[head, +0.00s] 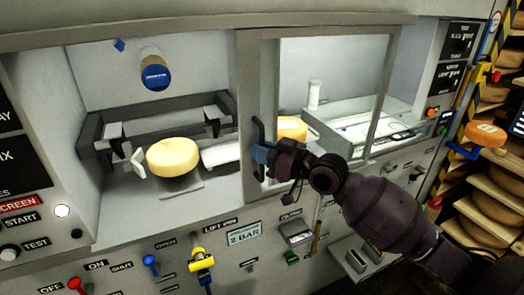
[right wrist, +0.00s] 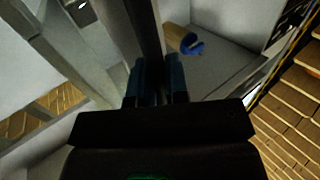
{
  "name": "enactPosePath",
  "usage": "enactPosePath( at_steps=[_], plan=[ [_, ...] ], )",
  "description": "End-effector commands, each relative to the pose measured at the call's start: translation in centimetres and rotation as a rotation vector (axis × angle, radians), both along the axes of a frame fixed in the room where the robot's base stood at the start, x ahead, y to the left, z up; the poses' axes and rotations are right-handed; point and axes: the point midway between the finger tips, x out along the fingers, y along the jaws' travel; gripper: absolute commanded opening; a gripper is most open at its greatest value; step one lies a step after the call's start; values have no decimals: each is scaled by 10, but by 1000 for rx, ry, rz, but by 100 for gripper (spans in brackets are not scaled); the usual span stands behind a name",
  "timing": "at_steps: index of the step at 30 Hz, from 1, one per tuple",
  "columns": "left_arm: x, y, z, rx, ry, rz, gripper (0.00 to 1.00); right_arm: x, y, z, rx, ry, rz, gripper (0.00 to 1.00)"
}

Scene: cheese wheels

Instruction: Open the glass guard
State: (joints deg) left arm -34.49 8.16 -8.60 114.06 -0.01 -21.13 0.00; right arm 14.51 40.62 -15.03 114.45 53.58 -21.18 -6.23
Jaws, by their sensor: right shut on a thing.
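The glass guard (head: 330,75) is a clear pane in a grey frame, at the right part of the machine's opening. Its dark vertical handle (head: 257,132) sits on the left frame post. My right gripper (head: 260,154), with blue fingertips, is shut on this handle at its lower half. In the right wrist view the two blue fingers (right wrist: 156,82) stand on either side of a dark vertical bar. My left gripper is not in view.
Left of the guard the opening is uncovered, with a yellow cheese wheel (head: 173,157) on a small support. Another cheese (head: 292,129) shows behind the guard. A control panel with levers (head: 202,258) runs below. Shelves of cheese (head: 497,190) stand at the right.

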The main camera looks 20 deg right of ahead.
Motion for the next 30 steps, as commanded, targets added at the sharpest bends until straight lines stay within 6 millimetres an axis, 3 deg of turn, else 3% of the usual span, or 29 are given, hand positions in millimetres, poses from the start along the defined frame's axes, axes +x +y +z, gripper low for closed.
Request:
enactPosePath(
  at_steps=[2, 3, 7, 17, 30],
  plan=[
    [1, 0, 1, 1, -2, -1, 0, 0, -1, 3, 2, -7, -1, 0],
    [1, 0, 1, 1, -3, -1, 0, 0, -1, 3, 2, -7, -1, 19],
    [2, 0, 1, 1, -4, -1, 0, 0, 0, 2, 1, -5, -1, 38],
    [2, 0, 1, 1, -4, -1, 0, -2, -2, 0, 0, -1, -1, 38],
    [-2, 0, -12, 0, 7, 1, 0, -50, -37, -1, -3, -1, -1, 38]
  ],
)
